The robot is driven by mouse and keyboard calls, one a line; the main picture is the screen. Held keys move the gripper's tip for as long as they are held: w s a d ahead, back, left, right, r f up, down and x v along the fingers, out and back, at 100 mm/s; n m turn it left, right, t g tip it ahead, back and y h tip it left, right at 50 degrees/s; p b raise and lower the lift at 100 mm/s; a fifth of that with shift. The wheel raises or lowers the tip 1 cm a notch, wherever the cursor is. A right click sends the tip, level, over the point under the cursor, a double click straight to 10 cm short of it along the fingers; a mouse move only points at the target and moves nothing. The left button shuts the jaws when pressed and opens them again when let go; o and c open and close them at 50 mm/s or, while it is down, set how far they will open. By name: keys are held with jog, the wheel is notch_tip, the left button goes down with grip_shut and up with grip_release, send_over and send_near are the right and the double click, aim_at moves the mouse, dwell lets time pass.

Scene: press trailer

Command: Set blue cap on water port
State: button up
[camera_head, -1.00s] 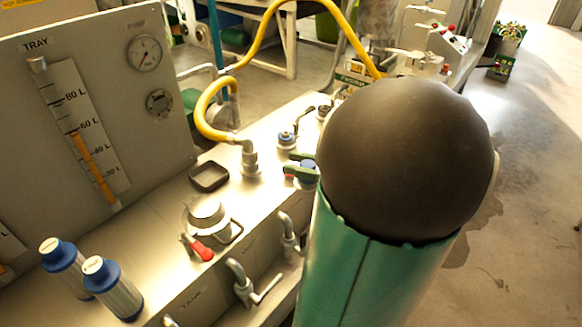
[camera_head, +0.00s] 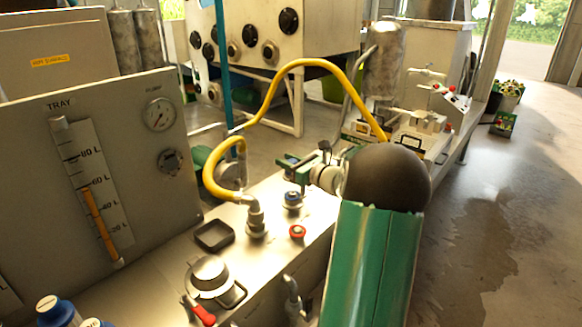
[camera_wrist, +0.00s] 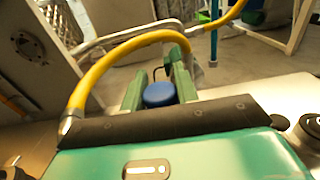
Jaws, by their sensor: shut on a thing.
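My gripper (camera_head: 289,166) has green fingers and is at the middle of the head view, above and slightly behind the blue-ringed port on the metal bench top. In the wrist view my gripper (camera_wrist: 160,86) is shut on the blue cap (camera_wrist: 160,94), whose round blue face shows between the two fingers. In the head view the cap is hard to make out. The blue-ringed water port (camera_head: 293,199) stands upright below the fingers, apart from them. The wrist view does not clearly show the port.
A red-topped port (camera_head: 298,231) is in front of the blue one. A yellow hose (camera_head: 262,97) arches behind, ending at a metal coupling (camera_head: 255,219) to the left. A square black rim (camera_head: 214,236) and a round lid (camera_head: 209,275) lie further left. The gauge panel (camera_head: 95,190) stands upright.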

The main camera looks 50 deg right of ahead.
aim_at(288, 176)
jog(key=shift+f, duration=2.65)
jog(key=shift+f, duration=0.6)
jog(key=o, duration=0.8)
jog(key=shift+s, duration=0.1)
jog(key=shift+s+d, duration=0.1)
jog(key=shift+s, duration=5.35)
